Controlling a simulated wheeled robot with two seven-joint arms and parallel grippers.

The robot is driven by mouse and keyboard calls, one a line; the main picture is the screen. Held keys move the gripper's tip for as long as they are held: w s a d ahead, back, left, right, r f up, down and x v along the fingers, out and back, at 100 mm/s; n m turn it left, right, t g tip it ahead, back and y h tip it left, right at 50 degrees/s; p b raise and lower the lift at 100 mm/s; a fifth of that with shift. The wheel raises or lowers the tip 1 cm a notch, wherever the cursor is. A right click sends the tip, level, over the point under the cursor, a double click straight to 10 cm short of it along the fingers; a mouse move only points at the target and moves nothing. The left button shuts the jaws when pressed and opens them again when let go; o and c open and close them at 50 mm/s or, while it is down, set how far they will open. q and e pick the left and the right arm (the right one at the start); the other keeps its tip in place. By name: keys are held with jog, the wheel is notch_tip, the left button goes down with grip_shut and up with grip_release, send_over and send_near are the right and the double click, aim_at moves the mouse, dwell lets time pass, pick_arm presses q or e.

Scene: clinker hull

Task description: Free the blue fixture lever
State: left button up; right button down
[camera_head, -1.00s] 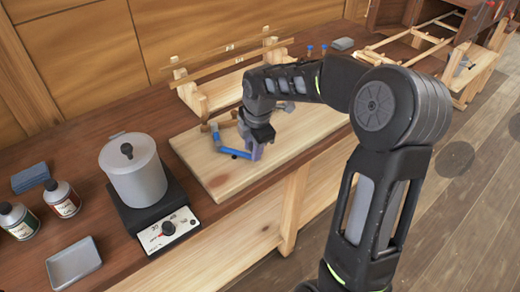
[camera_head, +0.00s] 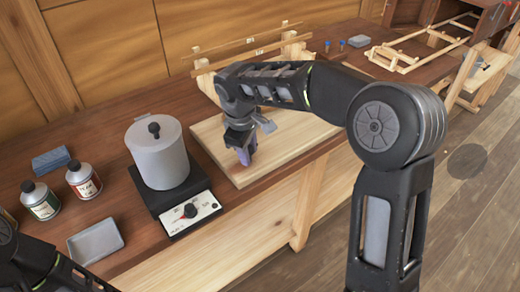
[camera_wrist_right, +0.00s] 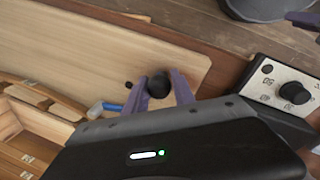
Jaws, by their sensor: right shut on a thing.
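The blue fixture lever (camera_wrist_right: 105,107) shows as a short blue piece in the right wrist view, left of my fingers. It runs toward a round black knob (camera_wrist_right: 158,85); the join is hidden behind a finger and my wrist. My right gripper (camera_head: 243,157) points down at the pale wooden board (camera_head: 290,152), and its purple fingers (camera_wrist_right: 160,94) are shut on the black knob. In the head view the lever and knob are hidden behind my right gripper and arm. My left arm shows at the lower left, but its gripper is out of view.
A grey pot (camera_head: 158,158) stands on a black hot plate (camera_head: 146,193) with a dial, left of the board. A wooden rack (camera_head: 292,45) stands behind the board.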

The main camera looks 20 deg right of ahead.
jog(key=shift+w+a+m+g, duration=0.15)
jog(key=shift+w+a+m, duration=0.1)
jog(key=shift+a+m, duration=0.7)
jog(key=shift+w+a+m+g, duration=0.15)
jog(key=shift+w+a+m, duration=0.1)
jog(key=shift+a+m, duration=0.65)
jog(key=shift+d, duration=0.1)
jog(key=c, duration=1.1)
grip_release()
jog(key=shift+o, duration=0.2)
notch_tip(320, 180, up, 8)
jog(key=a, duration=0.1)
jog(key=shift+s+a+f, duration=0.2)
jog(key=shift+s, duration=0.1)
